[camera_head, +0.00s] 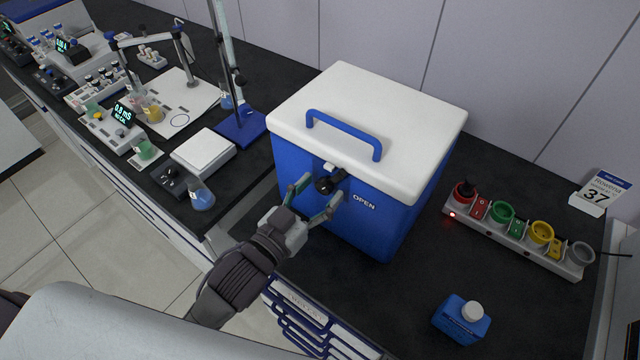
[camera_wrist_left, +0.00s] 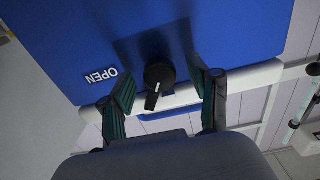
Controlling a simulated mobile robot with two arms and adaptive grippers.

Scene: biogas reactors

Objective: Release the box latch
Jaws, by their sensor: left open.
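The box (camera_head: 340,220) is a blue cooler with a white lid (camera_head: 380,120) and a blue handle, standing on the dark bench. The lid is down. Its latch is a black knob (camera_head: 325,184) on the front, under a small white tab and left of the word OPEN. In the left wrist view the knob (camera_wrist_left: 159,78) has a white pointer line and sits between my fingers. My left gripper (camera_head: 318,190) is open in front of the box, one finger on each side of the knob, apparently not touching it. My right gripper is not in view.
A power strip (camera_head: 515,235) with red, green and yellow sockets lies right of the box. A small blue bottle (camera_head: 462,318) stands at the front right. A scale (camera_head: 203,152), a flask (camera_head: 201,195) and a stand base (camera_head: 238,128) are close on the left.

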